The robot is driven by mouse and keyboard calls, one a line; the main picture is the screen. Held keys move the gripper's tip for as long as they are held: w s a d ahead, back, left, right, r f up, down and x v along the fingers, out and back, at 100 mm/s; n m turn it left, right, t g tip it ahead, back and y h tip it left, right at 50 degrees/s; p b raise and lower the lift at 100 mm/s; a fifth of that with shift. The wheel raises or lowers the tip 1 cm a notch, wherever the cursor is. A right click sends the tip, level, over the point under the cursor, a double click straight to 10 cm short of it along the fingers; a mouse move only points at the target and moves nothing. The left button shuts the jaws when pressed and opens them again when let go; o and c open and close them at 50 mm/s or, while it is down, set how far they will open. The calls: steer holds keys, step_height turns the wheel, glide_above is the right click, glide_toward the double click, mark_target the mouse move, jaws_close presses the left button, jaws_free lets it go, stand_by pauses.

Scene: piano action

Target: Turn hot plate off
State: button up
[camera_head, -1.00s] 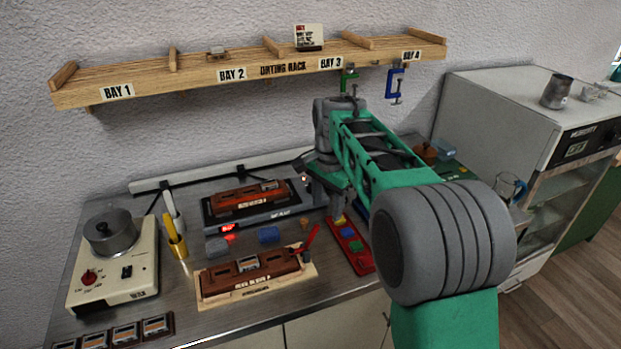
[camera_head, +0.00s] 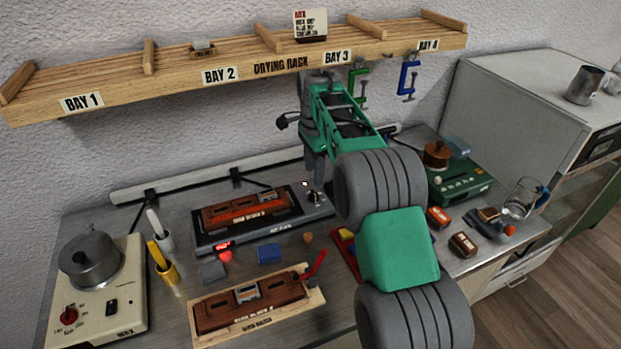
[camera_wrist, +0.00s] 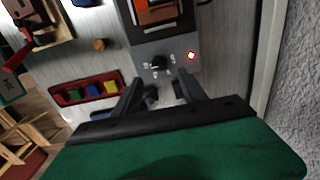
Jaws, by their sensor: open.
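The hot plate (camera_head: 285,228) is a dark grey slab on the bench with a brown and orange block (camera_head: 247,211) on top. In the wrist view, the hot plate's end panel (camera_wrist: 177,45) carries the knob (camera_wrist: 157,62) and the glowing lamp (camera_wrist: 191,55). My gripper (camera_wrist: 159,82) is open and empty, its fingers pointing towards that panel, apart from the knob in the picture. In the head view my gripper (camera_head: 315,170) is above the hot plate's right end.
A second brown block on a wooden base (camera_head: 257,303) lies in front. A red tray (camera_wrist: 88,92) with coloured blocks is beside the hot plate. The drying rack (camera_head: 240,72) hangs above.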

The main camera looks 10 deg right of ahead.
mark_target(314, 193)
steer(key=shift+f, duration=0.4)
step_height(314, 193, down, 7)
steer(key=shift+s+r+p, duration=0.1)
steer(key=shift+p, duration=0.5)
jaws_close()
